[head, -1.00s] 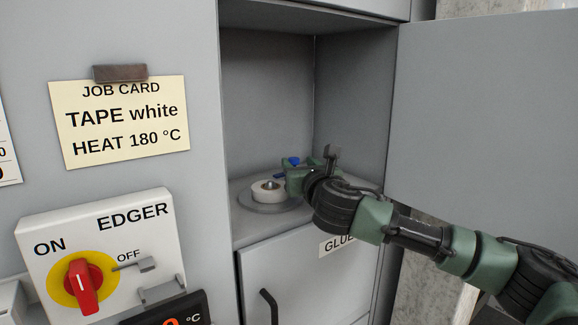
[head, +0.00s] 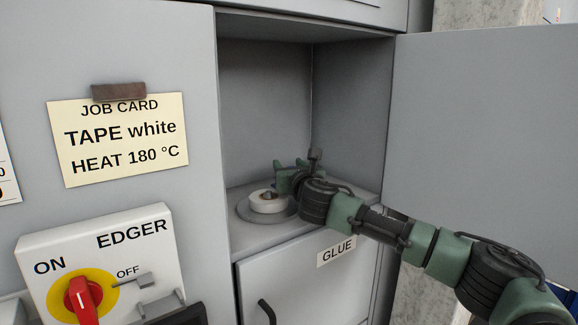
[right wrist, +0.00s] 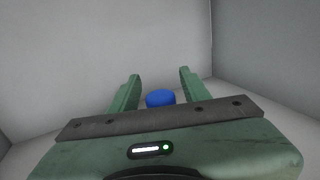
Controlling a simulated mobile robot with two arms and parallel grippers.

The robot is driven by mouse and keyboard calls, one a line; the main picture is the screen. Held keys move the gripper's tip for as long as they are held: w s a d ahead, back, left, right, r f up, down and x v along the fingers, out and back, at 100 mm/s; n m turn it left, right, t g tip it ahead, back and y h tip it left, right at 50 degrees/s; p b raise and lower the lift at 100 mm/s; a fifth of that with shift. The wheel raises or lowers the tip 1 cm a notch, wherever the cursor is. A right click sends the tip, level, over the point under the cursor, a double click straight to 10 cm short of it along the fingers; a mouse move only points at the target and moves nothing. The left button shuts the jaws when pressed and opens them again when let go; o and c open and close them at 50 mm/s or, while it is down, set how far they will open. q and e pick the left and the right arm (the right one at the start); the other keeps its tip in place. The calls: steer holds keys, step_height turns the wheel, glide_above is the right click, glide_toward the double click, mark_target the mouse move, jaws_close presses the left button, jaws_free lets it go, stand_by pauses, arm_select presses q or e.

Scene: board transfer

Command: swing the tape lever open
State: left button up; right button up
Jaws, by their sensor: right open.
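A blue rounded piece (right wrist: 160,98), which looks like the tape lever's end, shows between the two fingers in the right wrist view. My right gripper (right wrist: 158,82) is open around it, with a gap visible on both sides. In the head view my right gripper (head: 287,170) is inside the open cabinet bay, just behind and right of the white tape roll (head: 267,206). The roll sits on a round grey plate (head: 247,214). The gripper hides the blue piece and the rest of the lever in the head view. My left gripper is not in view.
The bay's right wall (head: 350,110) stands close beside my right wrist. An open cabinet door (head: 490,120) is at the right, behind my forearm. Below is a GLUE door (head: 305,280) with a dark handle. The EDGER switch panel (head: 100,250) is at lower left.

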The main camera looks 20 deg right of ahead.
jaws_close()
steer(key=shift+f, duration=0.1)
stand_by(1.2)
